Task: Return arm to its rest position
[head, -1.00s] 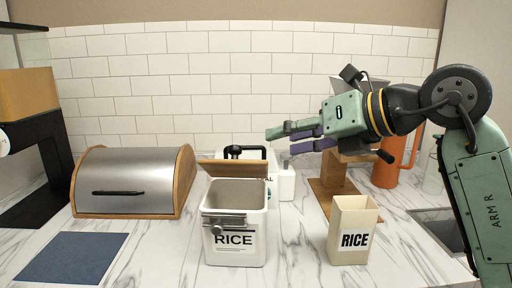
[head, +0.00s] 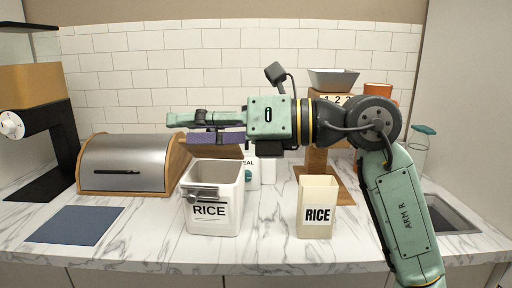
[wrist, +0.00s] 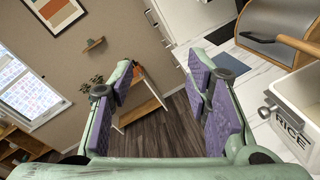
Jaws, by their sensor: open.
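My gripper (head: 190,130) is in the air above the counter in the head view, pointing left. My arm (head: 400,205) comes up from the lower right, bends at the elbow and reaches left.
A cream rice box (head: 317,208) stands right of the canister. A steel bread box (head: 128,163), a blue mat (head: 75,224) and a black machine (head: 45,140) are at left. A scale (head: 333,80) stands behind my arm. A sink (head: 450,218) is at right.

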